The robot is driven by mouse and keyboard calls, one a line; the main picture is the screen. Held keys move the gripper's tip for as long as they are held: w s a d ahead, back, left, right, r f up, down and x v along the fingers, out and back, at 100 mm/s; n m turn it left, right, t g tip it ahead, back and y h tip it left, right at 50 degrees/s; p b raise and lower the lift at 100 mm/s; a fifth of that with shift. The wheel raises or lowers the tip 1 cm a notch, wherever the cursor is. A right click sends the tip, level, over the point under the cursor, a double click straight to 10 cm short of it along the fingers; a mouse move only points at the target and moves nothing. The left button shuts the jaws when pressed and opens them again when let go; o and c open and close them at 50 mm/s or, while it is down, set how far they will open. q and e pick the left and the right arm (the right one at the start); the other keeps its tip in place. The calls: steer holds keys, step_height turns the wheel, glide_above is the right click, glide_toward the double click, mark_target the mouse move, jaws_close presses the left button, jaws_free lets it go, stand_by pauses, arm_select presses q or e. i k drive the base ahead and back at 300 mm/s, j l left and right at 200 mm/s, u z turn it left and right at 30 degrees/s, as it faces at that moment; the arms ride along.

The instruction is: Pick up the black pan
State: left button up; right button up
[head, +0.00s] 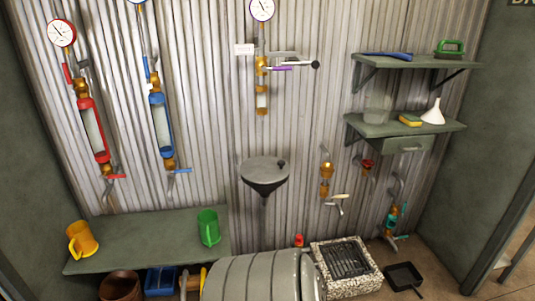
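The black pan (404,276) lies on the brown floor at the lower right. It is a shallow, squarish dark pan, and a short thin handle points toward the bottom of the picture. Nothing covers the pan. Neither of my grippers shows in the head view, and nothing is seen holding the pan.
The speckled trough (375,282) is just left of the pan. A large grey ribbed rounded body (262,278) fills the bottom middle. Wall valves (391,222) hang above the pan. A green-grey bench (150,240) stands left. Some bare floor surrounds the pan.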

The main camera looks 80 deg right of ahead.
mark_target(403, 276)
steer(key=k+z, duration=0.15)
steer(key=z, duration=3.8)
